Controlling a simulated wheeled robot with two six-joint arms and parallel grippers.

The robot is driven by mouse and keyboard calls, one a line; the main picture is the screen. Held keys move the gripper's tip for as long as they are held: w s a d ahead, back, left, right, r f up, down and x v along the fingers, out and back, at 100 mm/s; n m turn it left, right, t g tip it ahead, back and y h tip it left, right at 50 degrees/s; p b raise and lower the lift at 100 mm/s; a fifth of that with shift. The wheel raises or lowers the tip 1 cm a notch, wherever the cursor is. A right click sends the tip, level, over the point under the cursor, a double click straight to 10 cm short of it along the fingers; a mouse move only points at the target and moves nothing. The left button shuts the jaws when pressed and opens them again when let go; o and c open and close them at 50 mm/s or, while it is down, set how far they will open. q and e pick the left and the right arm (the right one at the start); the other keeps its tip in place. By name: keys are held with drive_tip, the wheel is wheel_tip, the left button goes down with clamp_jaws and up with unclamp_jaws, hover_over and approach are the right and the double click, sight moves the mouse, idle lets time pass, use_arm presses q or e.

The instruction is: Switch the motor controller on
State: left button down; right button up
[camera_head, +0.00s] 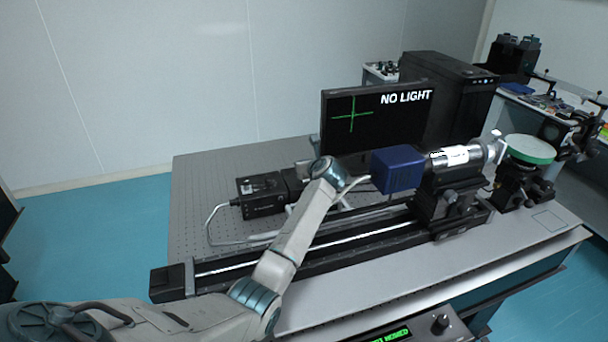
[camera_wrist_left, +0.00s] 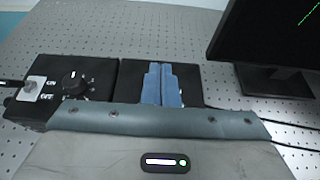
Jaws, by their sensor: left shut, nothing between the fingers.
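A black box (camera_head: 262,195) with controls on top stands on the optical table, left of the monitor. In the left wrist view this box (camera_wrist_left: 60,85) shows a round black knob (camera_wrist_left: 75,80) and a light switch plate (camera_wrist_left: 34,88) marked ON and OFF. The switch's position is unclear. A second black unit (camera_head: 428,328) with a knob and green text ending in "HOMED" shows at the front edge; I cannot tell which is the motor controller. My left gripper (camera_wrist_left: 160,68) is shut and empty, over a plain black box (camera_wrist_left: 195,80) right of the knob. My right gripper is out of view.
The monitor (camera_head: 376,117) reads "NO LIGHT" beside a green cross. A long black rail (camera_head: 330,245) with a blue block (camera_head: 397,169) and a silver cylinder (camera_head: 462,155) crosses the table before the boxes. Bare perforated table (camera_head: 205,180) lies left of the boxes.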

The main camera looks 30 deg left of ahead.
use_arm(q)
drive_tip(key=shift+w+f, duration=0.15)
drive_tip(key=shift+w, duration=0.1)
drive_tip(key=shift+d+p, duration=0.1)
drive_tip(key=shift+p, duration=0.2)
drive_tip(key=shift+s+r+p, duration=0.1)
drive_tip(key=shift+r+p, duration=0.3)
drive_tip(key=shift+r, duration=0.5)
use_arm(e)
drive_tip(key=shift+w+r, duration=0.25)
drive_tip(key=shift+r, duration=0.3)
